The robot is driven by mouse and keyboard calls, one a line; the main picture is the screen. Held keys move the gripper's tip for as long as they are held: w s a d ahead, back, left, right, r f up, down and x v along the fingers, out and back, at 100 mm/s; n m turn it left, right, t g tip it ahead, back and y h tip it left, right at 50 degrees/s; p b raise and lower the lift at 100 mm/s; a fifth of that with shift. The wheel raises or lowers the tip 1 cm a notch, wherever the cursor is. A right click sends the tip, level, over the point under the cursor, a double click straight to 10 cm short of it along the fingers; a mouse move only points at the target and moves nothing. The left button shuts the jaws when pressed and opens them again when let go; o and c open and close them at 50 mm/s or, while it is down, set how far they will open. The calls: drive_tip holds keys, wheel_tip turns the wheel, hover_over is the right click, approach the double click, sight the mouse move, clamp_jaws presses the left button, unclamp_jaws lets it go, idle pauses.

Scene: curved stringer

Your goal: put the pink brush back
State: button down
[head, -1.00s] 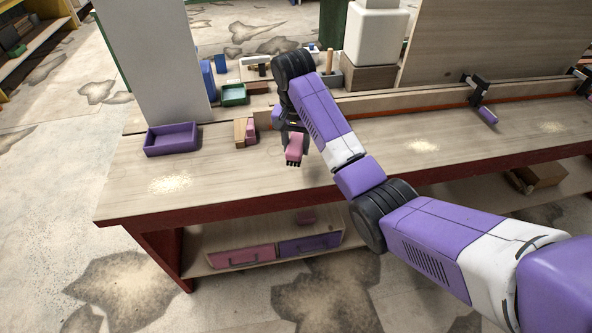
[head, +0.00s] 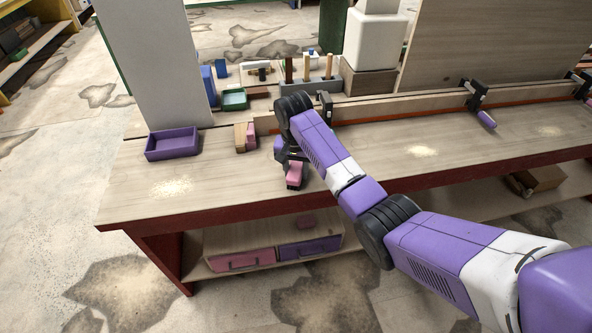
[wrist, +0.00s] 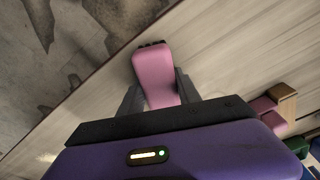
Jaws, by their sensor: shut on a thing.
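My gripper (head: 289,163) is shut on the pink brush (head: 294,175) near the front of the workbench. In the wrist view the pink brush (wrist: 153,74) sits between the two grey fingers (wrist: 157,92), with dark bristles at its far end. In the head view the brush hangs low over the bench top (head: 225,180); I cannot tell whether it touches the wood. Part of the brush is hidden by the gripper.
A purple tray (head: 172,143) stands at the left. A wooden block with a pink piece (head: 246,137) lies behind my gripper. A green tray (head: 234,99) and a grey tool holder (head: 305,86) stand at the back. The front left bench top is clear.

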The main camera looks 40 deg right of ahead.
sight(295, 170)
drive_tip(key=shift+f, duration=0.15)
drive_tip(key=c, duration=0.8)
unclamp_jaws()
drive_tip(key=shift+c, duration=0.2)
wheel_tip(295, 170, up, 12)
drive_tip(key=a, duration=0.1)
drive_tip(key=shift+s+p, duration=0.4)
drive_tip(key=shift+a, duration=0.1)
